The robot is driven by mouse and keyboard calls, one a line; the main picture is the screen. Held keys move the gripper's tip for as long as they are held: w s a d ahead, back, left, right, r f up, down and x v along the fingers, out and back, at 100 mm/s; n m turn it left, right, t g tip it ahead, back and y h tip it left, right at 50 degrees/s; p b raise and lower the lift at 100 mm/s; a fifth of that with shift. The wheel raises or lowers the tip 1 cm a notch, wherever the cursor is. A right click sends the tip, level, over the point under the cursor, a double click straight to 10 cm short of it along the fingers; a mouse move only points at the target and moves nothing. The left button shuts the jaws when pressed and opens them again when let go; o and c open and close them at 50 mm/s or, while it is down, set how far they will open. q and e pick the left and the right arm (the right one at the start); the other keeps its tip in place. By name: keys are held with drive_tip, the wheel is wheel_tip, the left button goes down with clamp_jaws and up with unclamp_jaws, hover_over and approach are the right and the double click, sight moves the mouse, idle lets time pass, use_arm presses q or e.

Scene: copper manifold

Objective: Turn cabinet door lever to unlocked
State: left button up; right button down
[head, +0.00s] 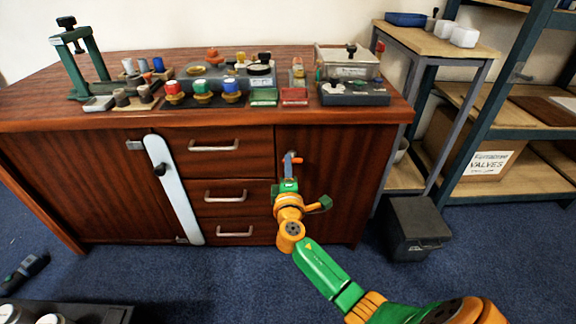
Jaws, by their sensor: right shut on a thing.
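The wooden cabinet (335,185) stands against the wall with a door on each side of its middle drawers. A small lever (290,161), blue with a reddish part, sits near the upper left edge of the right door. My right gripper (288,183) is at this door, just below the visible part of the lever. It is shut on the lever, though its wrist and fingers hide the grip and the lever's lower end. My left gripper is out of view.
A pale upright bar (173,190) with a dark knob (160,170) crosses the left door's edge. Drawer handles (225,196) stick out beside my right gripper. Valves and fittings crowd the cabinet top. A dark bin (415,225) and shelving (520,130) stand at right.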

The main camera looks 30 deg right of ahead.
idle(0.3)
drive_tip(key=c, duration=0.8)
unclamp_jaws()
drive_tip(key=shift+c, duration=0.2)
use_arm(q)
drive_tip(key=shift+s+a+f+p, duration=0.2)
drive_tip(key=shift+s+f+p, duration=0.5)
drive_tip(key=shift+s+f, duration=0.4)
use_arm(e)
drive_tip(key=v, duration=0.7)
